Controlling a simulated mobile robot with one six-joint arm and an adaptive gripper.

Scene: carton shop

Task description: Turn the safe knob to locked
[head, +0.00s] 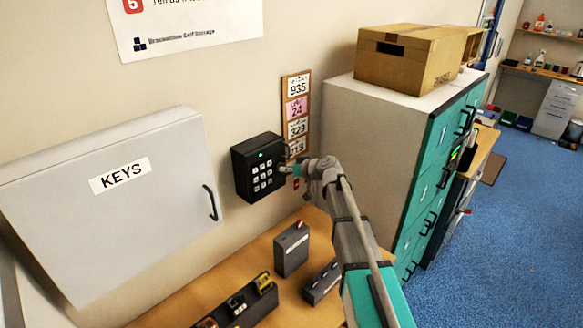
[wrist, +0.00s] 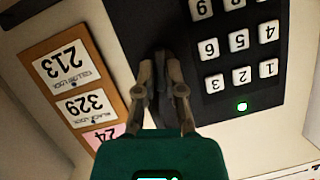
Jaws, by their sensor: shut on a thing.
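The safe (head: 256,168) is a small black wall box with white number keys and a lit green light. In the wrist view its key face (wrist: 215,100) shows upside down at the right, green light on. My gripper (head: 288,168) is at the right edge of the safe. In the wrist view my gripper (wrist: 162,80) is shut on a dark piece between its fingertips, seemingly the safe knob. The fingers hide most of the knob, so I cannot tell which way it points.
A card strip (head: 296,110) hangs just right of the safe. A grey KEYS cabinet (head: 110,220) is at the left. A wooden counter (head: 262,245) below holds several dark blocks. Teal-fronted lockers (head: 375,140) with a carton (head: 405,60) on top stand at the right.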

